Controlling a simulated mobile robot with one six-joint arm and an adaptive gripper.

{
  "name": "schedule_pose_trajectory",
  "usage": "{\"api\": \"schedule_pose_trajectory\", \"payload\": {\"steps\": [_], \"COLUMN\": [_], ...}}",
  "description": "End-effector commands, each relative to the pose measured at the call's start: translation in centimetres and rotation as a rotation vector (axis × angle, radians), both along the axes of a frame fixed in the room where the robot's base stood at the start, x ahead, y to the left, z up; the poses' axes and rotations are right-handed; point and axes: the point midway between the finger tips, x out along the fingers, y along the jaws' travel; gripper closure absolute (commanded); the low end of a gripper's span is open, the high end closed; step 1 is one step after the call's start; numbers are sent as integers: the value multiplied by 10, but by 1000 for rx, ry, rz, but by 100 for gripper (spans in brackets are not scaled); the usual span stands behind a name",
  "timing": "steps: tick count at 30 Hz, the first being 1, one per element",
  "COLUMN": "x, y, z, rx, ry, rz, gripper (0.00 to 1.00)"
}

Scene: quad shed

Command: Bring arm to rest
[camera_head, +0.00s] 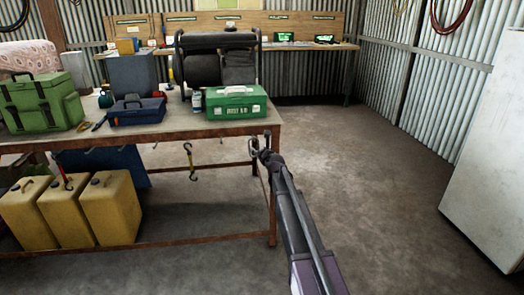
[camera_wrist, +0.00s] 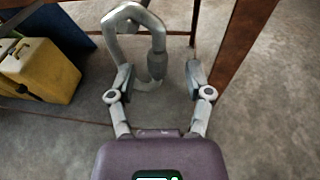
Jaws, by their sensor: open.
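My gripper (camera_wrist: 158,76) is open in the wrist view, its two fingers spread apart. A grey metal loop with a thick sleeve, like a carabiner (camera_wrist: 116,42), reaches between the fingers. The left finger is very close to it and the right finger stands apart; I cannot tell if either touches. In the head view my gripper (camera_head: 267,156) is beside the right end of the workbench (camera_head: 205,127), below the top and near the front right leg. A small grey loop (camera_head: 255,144) shows at its tip. What the loop hangs from is unclear.
Yellow jerrycans (camera_head: 108,208) stand under the bench. A green case (camera_head: 237,102) and a blue toolbox (camera_head: 137,111) sit on top. A white cabinet (camera_head: 487,150) stands right. The floor between is clear.

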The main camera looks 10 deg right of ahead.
Motion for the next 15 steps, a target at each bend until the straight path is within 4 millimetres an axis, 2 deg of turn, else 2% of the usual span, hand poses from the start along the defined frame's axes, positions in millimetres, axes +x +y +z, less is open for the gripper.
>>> {"api": "schedule_pose_trajectory", "payload": {"steps": [8,15], "x": [-7,-39], "y": [3,14], "z": [-3,-20], "rx": [-50,-286], "ry": [11,55], "rz": [24,141], "gripper": [35,35]}}
